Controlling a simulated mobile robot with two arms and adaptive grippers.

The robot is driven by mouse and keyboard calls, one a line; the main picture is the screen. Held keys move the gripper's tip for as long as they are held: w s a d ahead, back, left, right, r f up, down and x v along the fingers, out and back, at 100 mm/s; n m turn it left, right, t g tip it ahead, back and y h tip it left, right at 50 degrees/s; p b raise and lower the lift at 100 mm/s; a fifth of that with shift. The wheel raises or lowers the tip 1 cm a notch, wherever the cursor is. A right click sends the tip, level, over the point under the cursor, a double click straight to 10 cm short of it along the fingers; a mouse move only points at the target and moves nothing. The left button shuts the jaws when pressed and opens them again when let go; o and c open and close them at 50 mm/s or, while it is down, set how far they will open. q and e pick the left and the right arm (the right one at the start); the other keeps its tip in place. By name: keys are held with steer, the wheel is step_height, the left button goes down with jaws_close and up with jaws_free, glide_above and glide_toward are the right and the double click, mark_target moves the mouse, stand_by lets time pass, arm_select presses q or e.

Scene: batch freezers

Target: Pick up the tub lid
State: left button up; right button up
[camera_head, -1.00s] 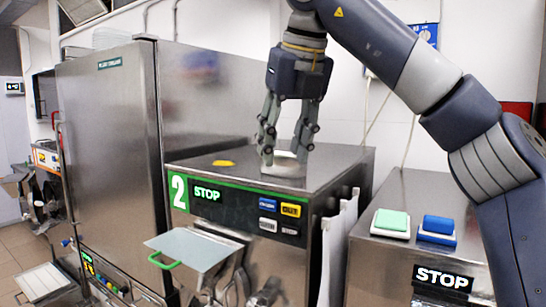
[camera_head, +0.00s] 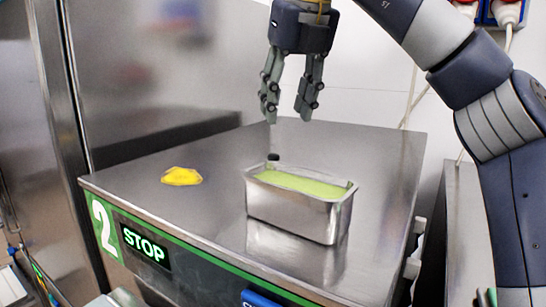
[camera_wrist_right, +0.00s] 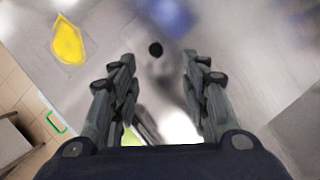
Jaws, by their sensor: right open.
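A small black knob (camera_head: 273,157) shows just behind the left back corner of a steel tub; it also shows in the right wrist view (camera_wrist_right: 155,48), ahead of the fingertips. It may be the tub lid's knob; I cannot tell a lid plate from the steel around it. The rectangular steel tub (camera_head: 290,213) stands uncovered on the machine top, with pale green contents (camera_head: 303,184). My right gripper (camera_head: 287,118) is open, pointing down above and behind the tub, apart from the knob; its fingers also show in the right wrist view (camera_wrist_right: 159,58). My left gripper is out of view.
The steel top of machine 2 (camera_head: 200,215) is mostly clear around the tub. A yellow object (camera_head: 182,176) lies on it at the left. A tall steel cabinet (camera_head: 150,70) stands behind at the left. Another steel machine (camera_head: 460,220) is at the right.

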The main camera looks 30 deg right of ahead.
mark_target(274, 154)
steer(key=x, duration=0.4)
steer(key=shift+a+f, duration=0.1)
steer(key=shift+f, duration=0.3)
steer(key=shift+w+f, duration=0.35)
steer(key=shift+f, duration=0.1)
steer(key=shift+w+f, duration=0.1)
steer(key=shift+f, duration=0.2)
steer(key=shift+w+a+f+p, duration=0.15)
steer(key=shift+f+p, duration=0.15)
steer(key=shift+p, duration=0.05)
steer(key=shift+x, duration=0.95)
steer(key=shift+w+f, duration=0.45)
steer(key=shift+f, duration=0.05)
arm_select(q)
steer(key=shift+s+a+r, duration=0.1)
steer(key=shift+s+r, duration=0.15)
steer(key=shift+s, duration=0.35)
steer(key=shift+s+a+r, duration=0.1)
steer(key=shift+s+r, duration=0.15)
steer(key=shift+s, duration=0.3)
